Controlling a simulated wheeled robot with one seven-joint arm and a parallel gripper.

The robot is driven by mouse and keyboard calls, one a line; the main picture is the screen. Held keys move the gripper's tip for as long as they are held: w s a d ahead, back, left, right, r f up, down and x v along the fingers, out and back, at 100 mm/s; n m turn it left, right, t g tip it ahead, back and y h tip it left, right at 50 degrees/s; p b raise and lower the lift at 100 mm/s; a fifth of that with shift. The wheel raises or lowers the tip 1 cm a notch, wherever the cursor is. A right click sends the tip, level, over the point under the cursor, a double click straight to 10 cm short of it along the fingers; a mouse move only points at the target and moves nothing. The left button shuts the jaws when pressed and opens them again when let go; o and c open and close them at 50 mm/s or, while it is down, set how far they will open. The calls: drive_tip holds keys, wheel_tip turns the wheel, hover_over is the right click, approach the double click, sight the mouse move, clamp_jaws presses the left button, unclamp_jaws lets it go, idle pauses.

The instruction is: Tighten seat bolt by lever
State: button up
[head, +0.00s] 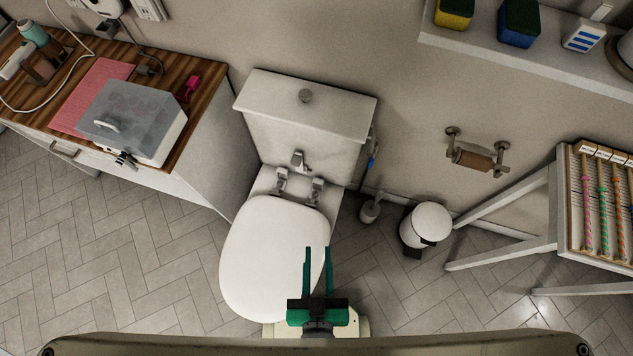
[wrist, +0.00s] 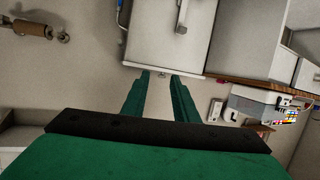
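The white toilet has its oval seat lid (head: 273,255) closed. Two metal seat fixings, left (head: 281,182) and right (head: 318,188), stand at the back of the lid; I cannot tell which part is the bolt or how tight it is. A small metal lever-like part (head: 298,160) sits between them, higher, against the front of the cistern (head: 305,125); it also shows in the wrist view (wrist: 181,22). My gripper (head: 317,250) has green fingers, spread apart with nothing between them. It is over the right side of the lid, apart from the fixings. Its fingers show in the wrist view (wrist: 160,75).
A wooden-topped cabinet (head: 205,90) with a clear-lidded box (head: 140,108) stands at left. A small bin (head: 425,225) and a toilet brush (head: 371,209) stand right of the toilet. A rack (head: 560,205) is further right. Tiled floor (head: 110,265) is free at left.

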drive_tip(key=w+d+f+n+g, duration=0.1)
drive_tip(key=w+f+g, duration=0.1)
drive_tip(key=w+f, duration=0.35)
drive_tip(key=w+d+f+n+g, duration=0.1)
drive_tip(key=w+f, duration=0.1)
drive_tip(key=f, duration=0.7)
drive_tip(key=n+g+y, duration=0.3)
drive_tip(key=n+g, duration=0.2)
drive_tip(key=g, duration=0.3)
approach(315, 194)
drive_tip(key=x, duration=0.7)
drive_tip(key=shift+w, duration=0.15)
drive_tip(key=shift+f, duration=0.35)
drive_tip(key=shift+a, duration=0.1)
clamp_jaws()
